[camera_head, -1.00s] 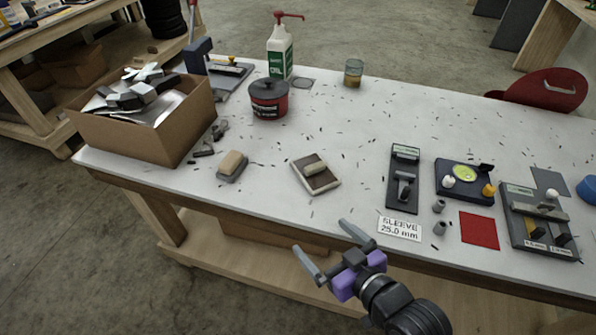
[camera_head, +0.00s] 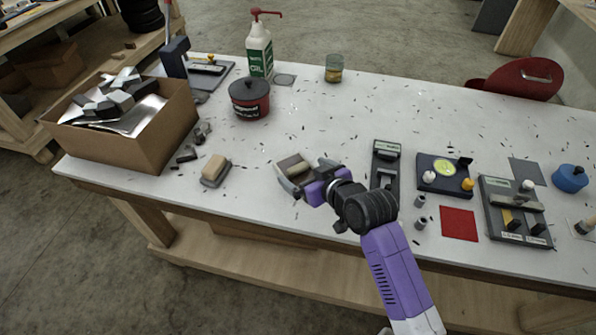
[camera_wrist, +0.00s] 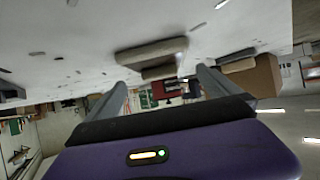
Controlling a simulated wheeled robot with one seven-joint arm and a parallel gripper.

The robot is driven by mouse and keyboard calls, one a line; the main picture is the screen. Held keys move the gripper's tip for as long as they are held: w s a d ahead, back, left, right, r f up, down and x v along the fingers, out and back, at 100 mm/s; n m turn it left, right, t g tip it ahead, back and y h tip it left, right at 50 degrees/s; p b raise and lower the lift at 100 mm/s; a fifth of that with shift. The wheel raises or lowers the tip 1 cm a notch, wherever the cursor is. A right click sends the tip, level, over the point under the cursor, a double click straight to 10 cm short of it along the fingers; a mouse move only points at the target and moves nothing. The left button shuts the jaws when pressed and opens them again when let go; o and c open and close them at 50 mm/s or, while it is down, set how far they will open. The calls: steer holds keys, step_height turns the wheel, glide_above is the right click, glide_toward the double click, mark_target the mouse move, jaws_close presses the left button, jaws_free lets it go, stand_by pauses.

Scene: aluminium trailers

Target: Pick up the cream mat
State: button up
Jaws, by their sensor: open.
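The closest match to the cream mat is a flat square piece with a cream edge, a dark top and a pale bar on it (camera_head: 287,165), on the white table. My gripper (camera_head: 308,176) is at its near right side, open, with one finger on either side of its near corner; it partly hides the piece. In the wrist view the piece (camera_wrist: 150,50) shows edge-on beyond the open fingers (camera_wrist: 160,82), with nothing between them. I cannot tell whether a finger touches it.
A tan block on a grey base (camera_head: 215,168) lies left, near a cardboard box (camera_head: 125,140) of metal parts. A red can (camera_head: 249,100) and oil bottle (camera_head: 259,52) stand behind. A dark tool holder (camera_head: 386,160) and red mat (camera_head: 459,223) lie right. The table's back middle is mostly clear.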

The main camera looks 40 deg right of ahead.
mark_target(299, 168)
steer(key=x, duration=0.4)
steer(key=shift+w, duration=0.15)
steer(key=c, duration=1.4)
steer(key=shift+r, duration=0.1)
steer(key=shift+c, duration=0.2)
